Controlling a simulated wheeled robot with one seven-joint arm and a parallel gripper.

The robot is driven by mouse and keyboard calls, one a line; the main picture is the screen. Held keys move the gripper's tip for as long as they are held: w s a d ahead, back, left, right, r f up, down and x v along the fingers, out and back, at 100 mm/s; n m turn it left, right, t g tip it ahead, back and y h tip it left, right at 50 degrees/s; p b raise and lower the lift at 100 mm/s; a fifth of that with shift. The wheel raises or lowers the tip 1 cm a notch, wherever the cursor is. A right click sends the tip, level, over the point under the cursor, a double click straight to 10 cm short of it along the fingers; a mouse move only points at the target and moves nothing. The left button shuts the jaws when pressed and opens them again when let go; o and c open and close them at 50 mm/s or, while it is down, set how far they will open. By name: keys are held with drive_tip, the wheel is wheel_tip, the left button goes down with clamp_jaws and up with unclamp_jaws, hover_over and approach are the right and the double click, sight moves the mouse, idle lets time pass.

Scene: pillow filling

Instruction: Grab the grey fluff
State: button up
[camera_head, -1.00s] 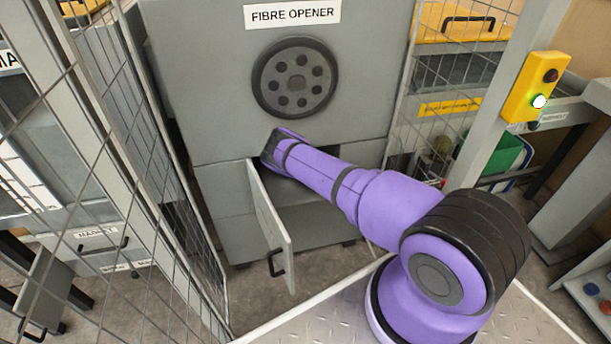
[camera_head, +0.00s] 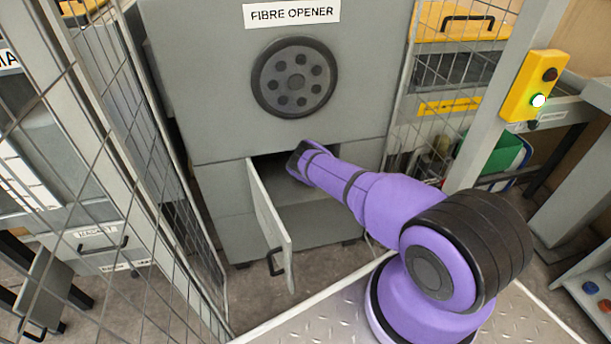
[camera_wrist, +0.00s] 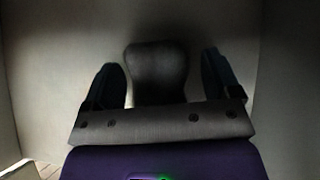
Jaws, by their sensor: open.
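The grey fluff (camera_wrist: 157,68) shows in the wrist view as a dark, rounded lump inside a dim compartment. My gripper (camera_wrist: 165,75) is open, with one dark finger on each side of the lump and a gap at both sides. The lower part of the lump is hidden behind my gripper's body. In the head view my purple arm reaches into the opening of the fibre opener (camera_head: 230,120), and the fluff and fingers are hidden there.
The compartment door (camera_head: 271,225) hangs open to the left of my arm. Wire mesh guards (camera_head: 130,130) stand at both sides. A yellow button box (camera_head: 535,86) with a lit green button is on the right post.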

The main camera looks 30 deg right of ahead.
drive_tip(key=c, duration=1)
drive_tip(key=shift+r, duration=0.15)
